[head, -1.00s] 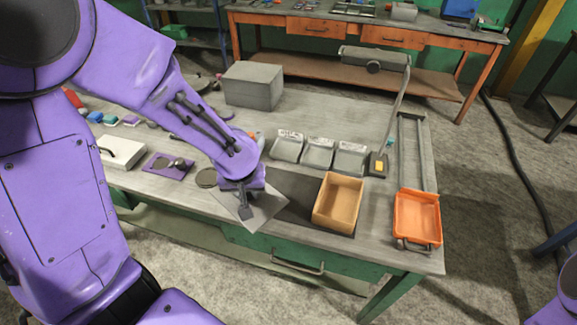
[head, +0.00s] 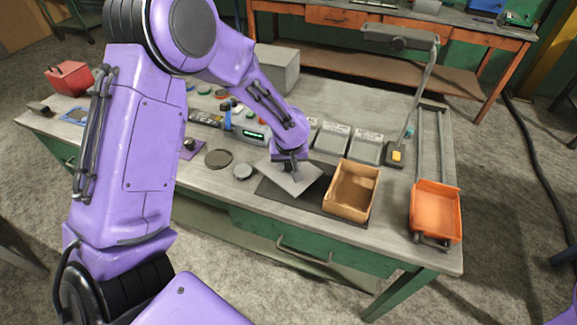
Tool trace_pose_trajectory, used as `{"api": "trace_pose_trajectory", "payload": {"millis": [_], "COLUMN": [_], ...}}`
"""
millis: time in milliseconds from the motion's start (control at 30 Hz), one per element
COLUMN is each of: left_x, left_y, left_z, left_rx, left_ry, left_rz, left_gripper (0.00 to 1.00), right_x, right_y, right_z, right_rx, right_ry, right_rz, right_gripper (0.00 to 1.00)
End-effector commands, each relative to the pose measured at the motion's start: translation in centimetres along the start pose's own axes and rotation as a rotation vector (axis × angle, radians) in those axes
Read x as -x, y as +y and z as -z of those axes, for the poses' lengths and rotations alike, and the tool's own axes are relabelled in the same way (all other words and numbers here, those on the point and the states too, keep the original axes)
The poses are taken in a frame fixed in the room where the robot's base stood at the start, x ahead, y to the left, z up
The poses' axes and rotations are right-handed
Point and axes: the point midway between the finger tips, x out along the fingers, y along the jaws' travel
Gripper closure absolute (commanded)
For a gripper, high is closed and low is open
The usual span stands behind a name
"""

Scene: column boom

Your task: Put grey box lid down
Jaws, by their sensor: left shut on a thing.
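The grey box lid (head: 305,183) is a flat, light grey square plate. My left gripper (head: 289,168) comes down from above and is shut on it near its middle. The lid is over the left part of a dark mat (head: 272,189) on the workbench, left of a tan open box (head: 351,191). I cannot tell whether it touches the mat. My gripper hides part of the lid. A grey box (head: 278,68) stands farther back on the bench, partly behind my left arm. My right gripper is not in view.
An orange tray (head: 436,211) sits at the right end of the bench. Grey bins (head: 332,139) and a lamp (head: 396,153) stand behind the tan box. Two round discs (head: 218,158) lie left of the lid. A red container (head: 69,78) is at far left.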

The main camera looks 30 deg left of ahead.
Motion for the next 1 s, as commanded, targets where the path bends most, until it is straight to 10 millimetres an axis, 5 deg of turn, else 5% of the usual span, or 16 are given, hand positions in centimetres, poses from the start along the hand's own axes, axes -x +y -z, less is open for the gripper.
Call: {"api": "trace_pose_trajectory", "payload": {"millis": [100,467,500,567,867,1000], "left_x": [-1.5,-2.0,-2.0,-1.9,-1.7,0.1], "left_y": [0.0,-0.1,-0.1,-0.1,0.0,0.0], "left_z": [-0.6,-0.7,-0.7,-0.7,-0.7,-0.5], "left_rx": [-0.003,-0.004,-0.003,-0.003,-0.002,-0.002], "left_ry": [-0.001,0.000,0.000,0.000,0.000,0.003], "left_rz": [0.000,0.000,0.000,0.000,-0.001,-0.003], "left_gripper": [0.99,0.99,0.61,0.42,0.42,0.42], "right_x": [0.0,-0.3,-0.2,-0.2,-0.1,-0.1], "right_y": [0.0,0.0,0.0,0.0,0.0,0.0], "right_z": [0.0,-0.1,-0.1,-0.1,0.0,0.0], "right_rx": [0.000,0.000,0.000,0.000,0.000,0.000], "right_ry": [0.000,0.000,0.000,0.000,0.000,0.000], "right_rz": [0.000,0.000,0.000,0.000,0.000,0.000], "right_gripper": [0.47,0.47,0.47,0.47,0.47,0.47]}}
